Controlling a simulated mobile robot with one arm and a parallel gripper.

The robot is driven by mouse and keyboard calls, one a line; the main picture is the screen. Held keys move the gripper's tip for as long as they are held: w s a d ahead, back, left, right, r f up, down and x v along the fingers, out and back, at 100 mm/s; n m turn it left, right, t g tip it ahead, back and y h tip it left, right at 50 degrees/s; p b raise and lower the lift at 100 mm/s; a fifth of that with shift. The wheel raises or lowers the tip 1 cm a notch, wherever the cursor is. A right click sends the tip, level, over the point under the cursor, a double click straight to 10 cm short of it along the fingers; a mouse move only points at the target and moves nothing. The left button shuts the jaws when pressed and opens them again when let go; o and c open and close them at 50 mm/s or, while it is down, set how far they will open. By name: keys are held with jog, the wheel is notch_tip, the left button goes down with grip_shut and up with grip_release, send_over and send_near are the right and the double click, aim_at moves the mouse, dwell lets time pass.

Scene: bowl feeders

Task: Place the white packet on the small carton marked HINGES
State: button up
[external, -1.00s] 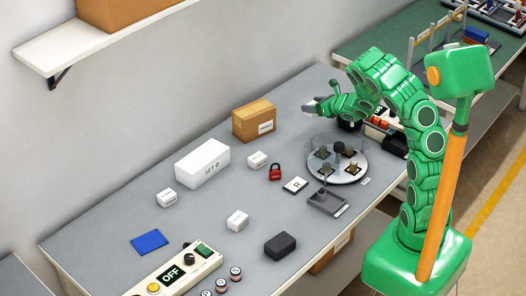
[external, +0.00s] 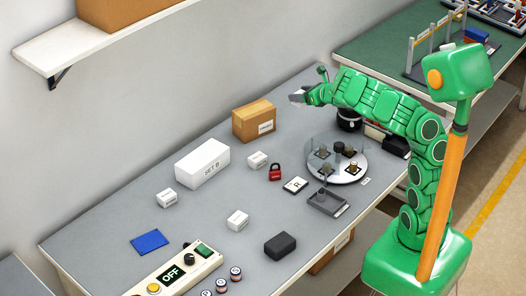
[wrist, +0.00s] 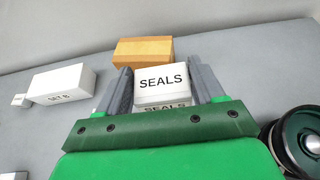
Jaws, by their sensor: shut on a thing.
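My gripper (external: 301,96) is raised above the back of the grey bench, past the brown box. In the wrist view its two grey fingers (wrist: 163,88) are shut on a white packet (wrist: 162,80) marked SEALS, seen between them. In the external view the packet is too small to make out clearly. Small white cartons stand on the bench: one (external: 257,160) near the SET B box, one (external: 167,198) at the left and one (external: 237,221) nearer the front. Their marks are too small to read, so I cannot tell which says HINGES.
A brown box (external: 254,122) and a long white SET B box (external: 203,163) stand along the back. A red padlock (external: 275,172), a round turntable (external: 350,174), a grey tray (external: 327,202) and a black block (external: 280,245) are on the bench. Its middle is mostly clear.

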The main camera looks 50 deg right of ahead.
jog(key=w+a+r, duration=0.4)
jog(key=a+r, duration=0.1)
jog(key=a, duration=0.2)
send_over(255, 109)
jog(key=f, duration=0.9)
jog(key=shift+s+a, duration=0.15)
jog(key=shift+s, duration=0.25)
jog(key=shift+w+f, duration=0.3)
jog(key=shift+f, duration=1.65)
jog(key=shift+f, duration=0.1)
jog(key=o, duration=1.1)
jog(key=shift+c, duration=0.2)
jog(key=v, duration=1.2)
